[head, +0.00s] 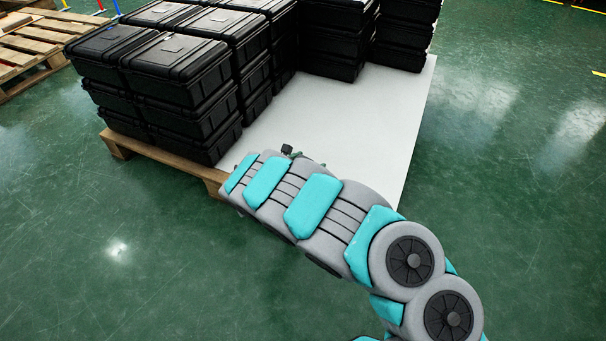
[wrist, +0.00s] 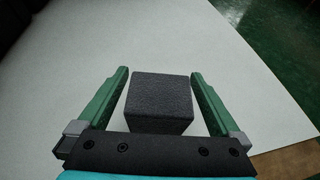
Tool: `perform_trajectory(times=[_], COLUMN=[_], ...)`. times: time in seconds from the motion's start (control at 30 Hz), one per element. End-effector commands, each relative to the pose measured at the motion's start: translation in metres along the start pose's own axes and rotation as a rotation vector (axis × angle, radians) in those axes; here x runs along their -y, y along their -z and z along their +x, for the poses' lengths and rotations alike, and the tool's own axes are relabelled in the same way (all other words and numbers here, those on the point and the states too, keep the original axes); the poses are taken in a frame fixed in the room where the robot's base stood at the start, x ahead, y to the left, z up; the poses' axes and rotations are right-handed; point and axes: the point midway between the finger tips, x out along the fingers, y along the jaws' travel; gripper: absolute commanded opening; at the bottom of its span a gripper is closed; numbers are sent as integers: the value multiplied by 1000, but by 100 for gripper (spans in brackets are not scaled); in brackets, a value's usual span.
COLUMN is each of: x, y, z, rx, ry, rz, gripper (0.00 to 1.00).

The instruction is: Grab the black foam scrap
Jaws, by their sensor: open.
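The black foam scrap (wrist: 161,100) is a dark, rough-textured block on the white sheet, seen in the wrist view. My gripper (wrist: 158,80) is open, with one green finger on each side of the block. A narrow gap shows between each finger and the block, so I see no grip on it. In the head view my arm covers the gripper's fingers, and only a small dark piece (head: 287,149) shows past the arm; I cannot tell whether it is the scrap or part of my gripper.
The white sheet (head: 350,115) lies on a wooden pallet (head: 150,156). Stacked black cases (head: 180,70) stand at the left and back of it. Another pallet (head: 30,42) is at the far left. Green floor (head: 510,150) is open on the right.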

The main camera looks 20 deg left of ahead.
Motion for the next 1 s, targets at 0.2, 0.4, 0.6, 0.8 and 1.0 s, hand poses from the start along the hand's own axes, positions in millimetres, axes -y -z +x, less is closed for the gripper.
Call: perform_trajectory(times=[0.2,0.4,0.6,0.8,1.0], x=[0,-1,-1,-1,-1], y=[-1,-1,-1,-1,-1], z=[2,2,2,1,1], rx=[0,0,0,0,0], ry=[-1,-1,-1,-1,-1], rz=[0,1,0,0,1], gripper=[100,82,60,37,17])
